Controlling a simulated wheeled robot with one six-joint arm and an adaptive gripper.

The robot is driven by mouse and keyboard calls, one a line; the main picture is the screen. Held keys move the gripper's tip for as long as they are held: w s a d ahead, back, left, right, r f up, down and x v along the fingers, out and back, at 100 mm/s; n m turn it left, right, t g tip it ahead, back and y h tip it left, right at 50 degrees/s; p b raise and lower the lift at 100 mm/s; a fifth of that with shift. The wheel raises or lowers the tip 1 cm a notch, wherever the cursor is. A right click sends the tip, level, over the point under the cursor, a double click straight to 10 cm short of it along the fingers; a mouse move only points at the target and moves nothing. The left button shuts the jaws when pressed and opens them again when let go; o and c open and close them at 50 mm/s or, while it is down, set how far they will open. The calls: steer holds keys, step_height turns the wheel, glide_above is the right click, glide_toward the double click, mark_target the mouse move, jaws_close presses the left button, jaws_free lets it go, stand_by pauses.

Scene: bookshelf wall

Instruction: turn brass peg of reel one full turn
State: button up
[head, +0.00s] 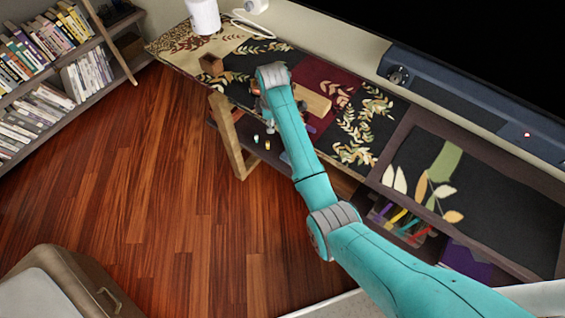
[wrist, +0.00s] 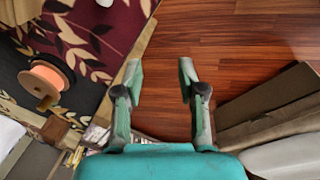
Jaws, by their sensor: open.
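The reel (wrist: 48,76) shows at the left of the wrist view, a round peach and brown spool on the patterned cloth. A small brass-coloured bit (wrist: 44,102), perhaps the peg, shows at its lower edge; I cannot tell for sure. In the head view the reel is mostly hidden behind my arm. My gripper (wrist: 160,76) is open and empty, its two fingers well apart, with the wood floor seen between and beyond them. It is apart from the reel, which lies to its left in the wrist view.
A wooden block (head: 211,65) and a pale wooden board (head: 312,102) lie on the cloth-covered table. A white cylinder (head: 203,15) stands at its far end. A bookshelf (head: 118,55) stands at the left. The wood floor (head: 170,180) in front is clear.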

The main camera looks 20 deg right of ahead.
steer(key=s+f+m+t, duration=0.2)
steer(key=s+f, duration=0.7)
steer(key=f, duration=0.1)
steer(key=shift+d+f+m, duration=0.25)
steer(key=shift+d+m, duration=0.05)
steer(key=shift+d, duration=0.15)
steer(key=shift+s, duration=0.15)
stand_by(0.4)
